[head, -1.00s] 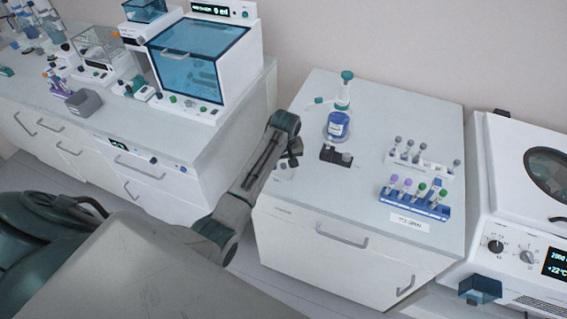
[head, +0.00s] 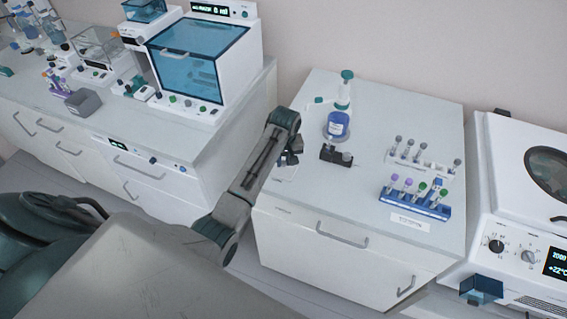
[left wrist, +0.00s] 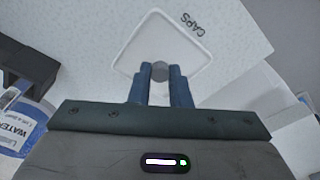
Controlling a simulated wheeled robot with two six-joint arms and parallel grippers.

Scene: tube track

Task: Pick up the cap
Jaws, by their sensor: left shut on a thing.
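A small grey cap (left wrist: 160,70) shows between the two blue fingertips of my left gripper (left wrist: 160,77) in the left wrist view. The gripper is shut on it, over a shallow white tray (left wrist: 187,24) labelled CAPS. I cannot tell how far above the tray floor the cap is. In the head view my left gripper (head: 289,159) is at the near left corner of the middle cabinet top, and the cap is hidden there. My right gripper is not in view.
A black holder (head: 332,156) and a blue-labelled WATER bottle (head: 338,126) stand right of the gripper. A white rack (head: 420,167) and a blue rack (head: 418,204) with capped tubes are further right. The cabinet's near middle (head: 330,195) is clear.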

